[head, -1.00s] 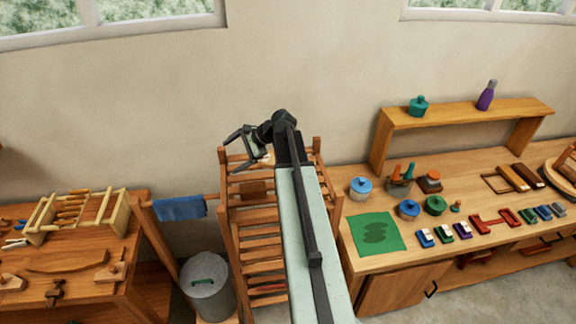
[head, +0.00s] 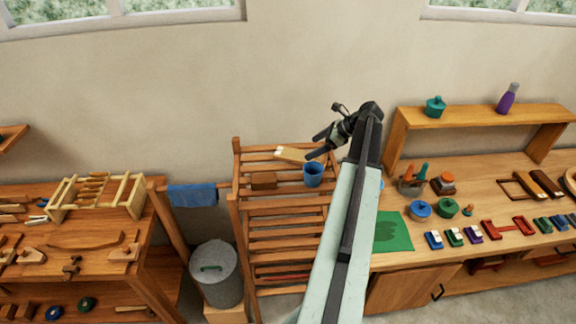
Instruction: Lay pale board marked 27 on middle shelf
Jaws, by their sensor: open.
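A pale board (head: 291,154) with a white label at its left end lies on the top shelf of the slatted wooden rack (head: 236,190); its mark is too small to read. My gripper (head: 314,146) is open and empty, just right of the board and above the back of the rack. It looks apart from the board, though depth is hard to judge. The rack's lower slatted shelves show below, including the middle shelf (head: 275,233). My arm covers the rack's right side.
A blue cloth (head: 192,195) and a grey bin (head: 215,273) are to the left. A workbench (head: 405,262) with pots and coloured blocks is on the right.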

